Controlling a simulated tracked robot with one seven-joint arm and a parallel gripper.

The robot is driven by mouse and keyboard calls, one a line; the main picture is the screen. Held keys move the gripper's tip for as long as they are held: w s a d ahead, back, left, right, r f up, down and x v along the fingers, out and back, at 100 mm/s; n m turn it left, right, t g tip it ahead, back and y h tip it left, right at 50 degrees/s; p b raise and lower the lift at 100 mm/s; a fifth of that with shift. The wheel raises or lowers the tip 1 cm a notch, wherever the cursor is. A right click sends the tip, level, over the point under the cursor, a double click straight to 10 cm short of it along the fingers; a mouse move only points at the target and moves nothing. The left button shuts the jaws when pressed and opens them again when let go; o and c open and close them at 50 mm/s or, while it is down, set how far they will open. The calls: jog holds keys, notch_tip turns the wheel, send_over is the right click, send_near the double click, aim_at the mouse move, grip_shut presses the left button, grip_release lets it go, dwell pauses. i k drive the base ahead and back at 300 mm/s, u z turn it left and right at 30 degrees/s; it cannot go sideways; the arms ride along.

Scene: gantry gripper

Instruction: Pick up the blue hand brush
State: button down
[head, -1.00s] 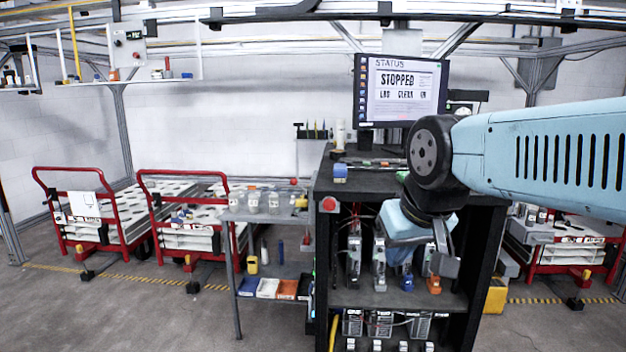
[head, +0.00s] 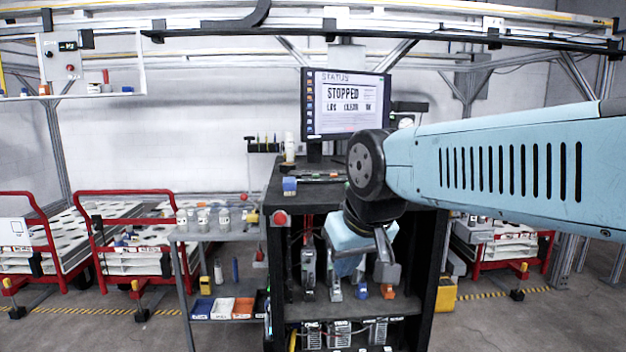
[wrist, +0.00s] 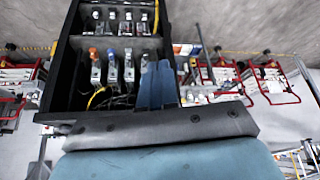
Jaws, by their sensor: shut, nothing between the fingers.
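I cannot make out the blue hand brush for certain. A small blue block-like thing with a pale underside (head: 290,186) lies at the front left of the black cabinet's top (head: 325,200) in the head view; it is too small to name surely. My gripper (head: 347,268) hangs in front of the cabinet's open front, to the right of and below that blue thing. In the wrist view its blue fingers (wrist: 158,68) are together and empty, pointing toward the cabinet's side edge. No brush shows clearly in the wrist view.
The cabinet's shelf holds several tools with blue and orange ends (head: 388,291). A monitor (head: 345,104) stands on top. A grey side shelf (head: 215,235) with jars and bins is left of it. Red carts (head: 130,195) stand farther left. The floor in front is clear.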

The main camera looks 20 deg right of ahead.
aim_at(290, 185)
jog(key=u, duration=0.05)
jog(key=k, duration=0.6)
jog(key=u, duration=0.55)
jog(key=i, duration=1.65)
jog(key=z, duration=0.65)
